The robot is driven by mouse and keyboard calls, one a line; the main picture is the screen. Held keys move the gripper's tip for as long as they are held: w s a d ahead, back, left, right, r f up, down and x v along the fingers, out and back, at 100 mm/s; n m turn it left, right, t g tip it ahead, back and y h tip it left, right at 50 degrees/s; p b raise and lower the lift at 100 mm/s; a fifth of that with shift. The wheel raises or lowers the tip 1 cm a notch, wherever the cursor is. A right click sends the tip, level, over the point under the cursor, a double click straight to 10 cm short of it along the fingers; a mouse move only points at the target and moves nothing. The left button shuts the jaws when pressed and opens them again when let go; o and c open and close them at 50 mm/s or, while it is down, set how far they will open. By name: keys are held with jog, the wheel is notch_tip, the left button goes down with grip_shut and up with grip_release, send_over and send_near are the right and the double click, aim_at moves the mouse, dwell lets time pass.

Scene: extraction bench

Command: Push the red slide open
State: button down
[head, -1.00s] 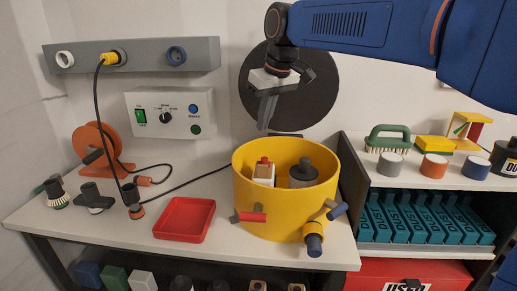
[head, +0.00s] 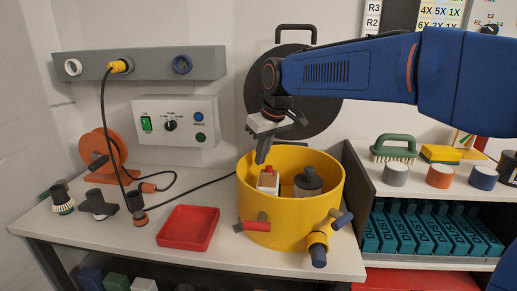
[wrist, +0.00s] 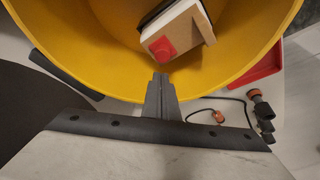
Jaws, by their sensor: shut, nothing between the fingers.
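The red slide (head: 256,226) looks like a short red bar with a grey end, set low on the front left of the yellow drum (head: 280,214). I cannot tell from its look how far open it is. My gripper (head: 262,158) points down at the drum's rim, above and behind the red slide and apart from it. Its fingers are together and empty. In the wrist view my gripper (wrist: 161,80) overlaps the yellow drum wall (wrist: 110,60). The red slide does not show there.
Inside the drum stand a white block with a red knob (head: 268,170) and a dark grey canister (head: 307,180). A blue-ended fitting (head: 318,250) sticks out at the front right. A red tray (head: 188,228) lies left of the drum. A shelf (head: 425,250) stands to the right.

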aim_at(260, 177)
jog(key=shift+s+d+f, duration=0.1)
jog(key=shift+s+d, duration=0.5)
jog(key=s, duration=0.4)
jog(key=shift+s+a+f, duration=0.1)
dwell(0.3)
